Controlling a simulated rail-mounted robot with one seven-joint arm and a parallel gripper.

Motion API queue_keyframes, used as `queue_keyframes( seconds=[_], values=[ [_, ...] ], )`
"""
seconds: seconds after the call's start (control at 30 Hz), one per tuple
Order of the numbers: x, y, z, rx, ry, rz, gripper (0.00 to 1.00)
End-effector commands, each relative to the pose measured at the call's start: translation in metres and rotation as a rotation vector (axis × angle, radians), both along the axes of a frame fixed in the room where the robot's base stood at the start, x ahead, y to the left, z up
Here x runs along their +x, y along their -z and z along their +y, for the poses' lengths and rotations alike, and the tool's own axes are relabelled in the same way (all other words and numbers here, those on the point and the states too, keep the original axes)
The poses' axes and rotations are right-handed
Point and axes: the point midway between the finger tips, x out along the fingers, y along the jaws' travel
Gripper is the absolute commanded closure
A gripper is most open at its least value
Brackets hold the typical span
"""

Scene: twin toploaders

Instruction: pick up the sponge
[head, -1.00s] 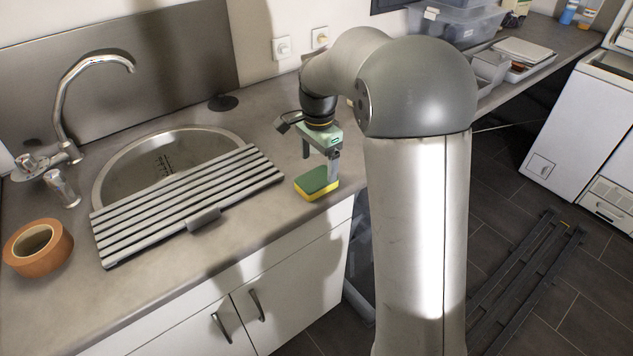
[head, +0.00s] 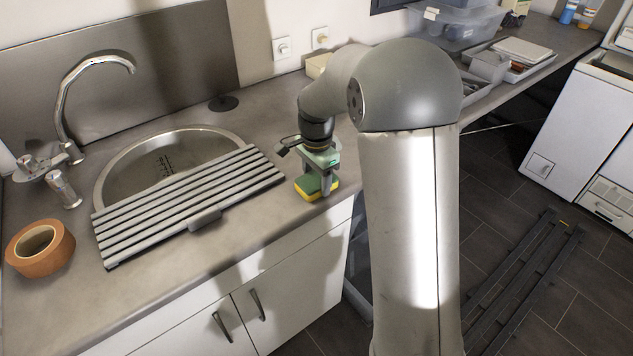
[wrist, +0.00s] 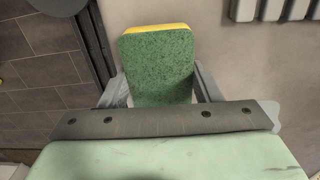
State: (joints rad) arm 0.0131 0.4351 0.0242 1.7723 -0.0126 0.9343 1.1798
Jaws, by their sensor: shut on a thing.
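The sponge (head: 314,187) is a green and yellow block near the counter's front edge, right of the slatted drain rack. It also shows in the wrist view (wrist: 158,65), green face toward the camera with a yellow strip at its far end. My gripper (head: 318,183) is over the sponge, with its fingers down on either side of it. In the wrist view my gripper (wrist: 160,88) is shut on the sponge, one finger on each side. The sponge is at counter level; I cannot tell whether it touches the counter.
The slatted rack (head: 190,205) lies over the round sink (head: 120,170) to the left. An orange tape roll (head: 40,247) and a faucet (head: 62,100) are farther left. A dark round disc (head: 223,103) lies behind. Bare counter surrounds the sponge; the front edge is close.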

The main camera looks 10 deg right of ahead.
Motion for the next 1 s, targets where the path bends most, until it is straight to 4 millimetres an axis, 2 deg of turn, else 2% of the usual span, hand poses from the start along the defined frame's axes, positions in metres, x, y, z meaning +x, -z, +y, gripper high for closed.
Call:
queue_keyframes(
  seconds=[0.17, 0.37, 0.63, 0.8, 1.0],
  values=[
    [0.001, -0.005, 0.0, 0.0, 0.0, -0.002, 0.63],
    [0.0, -0.037, -0.004, -0.001, 0.003, -0.006, 0.63],
    [-0.017, -0.095, -0.054, 0.0, 0.005, -0.005, 0.63],
    [-0.03, -0.111, -0.094, -0.001, 0.005, -0.004, 0.63],
    [-0.039, -0.125, -0.123, -0.001, 0.002, -0.001, 0.63]
  ],
)
